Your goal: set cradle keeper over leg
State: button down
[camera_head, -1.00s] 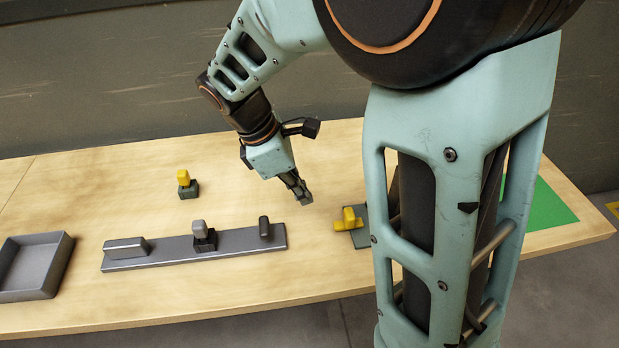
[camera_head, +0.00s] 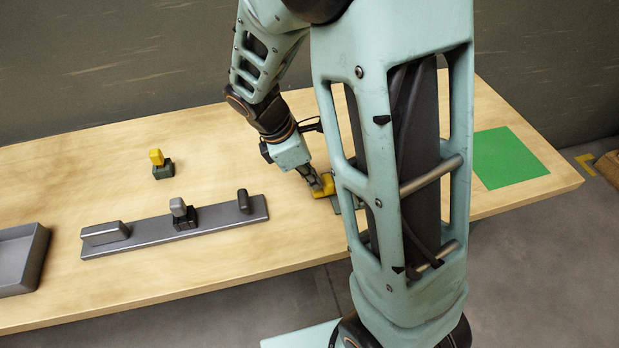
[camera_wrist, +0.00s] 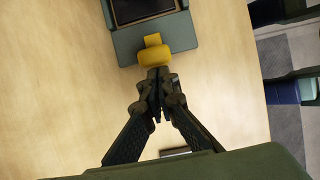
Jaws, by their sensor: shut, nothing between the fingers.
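The cradle (camera_wrist: 124,44) is a grey-green plate with a dark framed part on it, at the top of the wrist view. In the head view it is mostly hidden behind my arm. A yellow piece, seemingly the keeper (camera_wrist: 153,56), sits at the cradle's near edge and shows in the head view (camera_head: 325,188). My gripper (camera_wrist: 158,76) is shut and empty, its fingertips right at the keeper's near side. I cannot tell whether they touch it. I cannot make out the leg for certain.
A long grey rail (camera_head: 150,242) with several upright pieces lies left of my gripper. Behind it stands a small dark green block (camera_head: 163,171) with a yellow top. A grey tray (camera_head: 40,262) is at far left. A green square (camera_head: 508,158) lies at right.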

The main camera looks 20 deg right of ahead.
jog(key=shift+d, duration=0.1)
jog(key=d, duration=0.4)
jog(key=shift+d+p, duration=0.2)
jog(key=shift+p, duration=0.1)
jog(key=a, duration=0.4)
jog(key=shift+a+r+p, duration=0.3)
jog(key=shift+r+p, duration=0.05)
jog(key=v, duration=0.9)
jog(key=shift+r, duration=0.15)
